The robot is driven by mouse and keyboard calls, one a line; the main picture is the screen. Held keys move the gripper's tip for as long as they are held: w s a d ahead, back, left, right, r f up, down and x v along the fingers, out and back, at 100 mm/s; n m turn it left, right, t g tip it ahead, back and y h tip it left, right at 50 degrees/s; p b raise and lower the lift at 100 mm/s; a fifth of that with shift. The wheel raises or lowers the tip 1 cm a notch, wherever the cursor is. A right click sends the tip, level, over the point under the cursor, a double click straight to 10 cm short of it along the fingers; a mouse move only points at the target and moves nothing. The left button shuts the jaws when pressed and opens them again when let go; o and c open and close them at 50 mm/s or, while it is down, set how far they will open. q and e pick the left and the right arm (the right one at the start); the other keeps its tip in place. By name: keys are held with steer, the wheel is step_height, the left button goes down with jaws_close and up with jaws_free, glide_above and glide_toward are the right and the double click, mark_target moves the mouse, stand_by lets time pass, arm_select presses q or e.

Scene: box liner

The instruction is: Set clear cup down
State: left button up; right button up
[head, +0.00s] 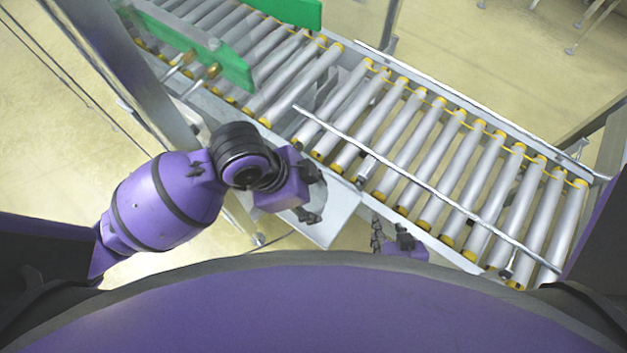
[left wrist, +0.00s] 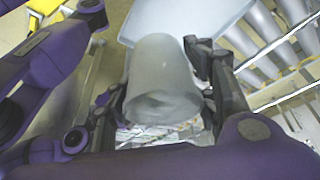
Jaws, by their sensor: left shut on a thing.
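The clear cup (left wrist: 163,80) shows in the left wrist view as a greyish, see-through cup. It is between the two dark fingers of my left gripper (left wrist: 155,85), which is shut on it. In the head view, my left gripper (head: 318,195) is over a pale flat surface (head: 325,218) beside the roller conveyor. I cannot make out the cup there. My right gripper (head: 390,238) shows small and partly hidden behind my own body, near the conveyor's near edge. I cannot tell whether its fingers are open or shut.
A roller conveyor (head: 425,140) runs diagonally across the head view, with a thin metal rail (head: 420,183) over its rollers. A green guard (head: 195,50) stands at its upper left. The visible rollers are bare.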

arm_select(q)
steer(key=w+f, duration=0.2)
steer(key=w, duration=0.1)
steer(key=w+f, duration=0.5)
steer(key=w, duration=0.1)
steer(key=shift+d+f, duration=0.1)
steer(key=shift+f, duration=0.05)
steer(key=f, duration=0.3)
steer(key=shift+w, duration=0.25)
steer(key=shift+f, duration=0.25)
steer(key=shift+s+f, duration=0.1)
steer(key=shift+f, duration=0.1)
steer(key=o, duration=0.8)
steer(key=shift+o, duration=0.2)
steer(key=shift+r, duration=0.15)
